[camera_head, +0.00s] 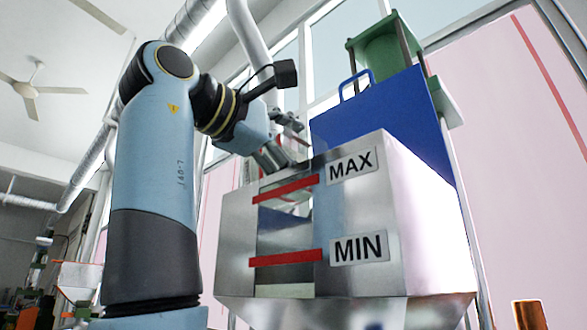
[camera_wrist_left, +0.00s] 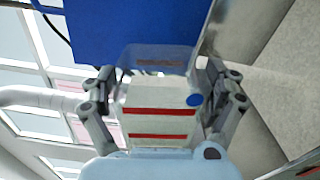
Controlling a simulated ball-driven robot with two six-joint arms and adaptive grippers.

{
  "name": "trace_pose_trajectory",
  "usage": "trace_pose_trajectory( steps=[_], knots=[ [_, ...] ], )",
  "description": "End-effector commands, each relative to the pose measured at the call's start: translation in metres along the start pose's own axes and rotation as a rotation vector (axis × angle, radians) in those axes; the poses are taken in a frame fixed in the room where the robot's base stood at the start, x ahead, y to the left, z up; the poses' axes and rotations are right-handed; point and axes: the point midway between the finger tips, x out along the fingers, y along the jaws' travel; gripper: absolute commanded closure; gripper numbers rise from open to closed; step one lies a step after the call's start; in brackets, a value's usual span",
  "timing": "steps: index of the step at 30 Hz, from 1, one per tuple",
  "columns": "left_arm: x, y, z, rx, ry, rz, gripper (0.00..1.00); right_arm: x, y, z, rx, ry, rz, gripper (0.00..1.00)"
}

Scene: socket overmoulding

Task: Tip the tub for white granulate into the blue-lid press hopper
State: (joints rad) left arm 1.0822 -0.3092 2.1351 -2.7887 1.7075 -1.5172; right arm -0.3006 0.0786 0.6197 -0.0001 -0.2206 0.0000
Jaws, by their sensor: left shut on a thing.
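The press hopper (camera_head: 420,230) is a large shiny metal box with a window between red MAX and MIN bars. Its blue lid (camera_head: 385,120) stands raised behind the opening; it also fills the top of the left wrist view (camera_wrist_left: 120,30). My left gripper (camera_wrist_left: 160,78) is shut on a pale tub (camera_wrist_left: 150,95) with red stripes and a blue dot, one finger on each side. In the head view my left gripper (camera_head: 280,145) is at the hopper's upper left rim, where the tub is mostly hidden. I cannot tell its tilt or contents. My right gripper is out of view.
A green machine part (camera_head: 385,52) rises behind the lid. Another hopper-like funnel (camera_head: 80,278) stands far back at the lower left. Grey metal faces (camera_wrist_left: 285,95) lie close on the right of the left wrist view.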

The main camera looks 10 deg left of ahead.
Motion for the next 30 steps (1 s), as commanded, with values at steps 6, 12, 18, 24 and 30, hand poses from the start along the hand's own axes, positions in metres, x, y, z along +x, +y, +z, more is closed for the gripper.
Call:
trace_pose_trajectory(
  steps=[6,12,18,24,30],
  knots=[
    [0.0,-0.001,0.004,0.095,-0.001,0.005,0.69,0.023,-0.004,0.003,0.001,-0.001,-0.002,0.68],
    [0.0,-0.001,0.007,0.177,-0.001,0.004,0.69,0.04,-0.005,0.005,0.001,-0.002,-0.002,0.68],
    [0.0,-0.001,0.011,0.258,-0.001,0.004,0.69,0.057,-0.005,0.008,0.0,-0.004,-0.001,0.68],
    [0.0,-0.001,0.014,0.334,-0.001,0.003,0.69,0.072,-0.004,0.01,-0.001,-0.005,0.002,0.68],
    [0.0,0.0,0.016,0.387,-0.001,0.002,0.69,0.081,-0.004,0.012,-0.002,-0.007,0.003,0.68]
  ],
)
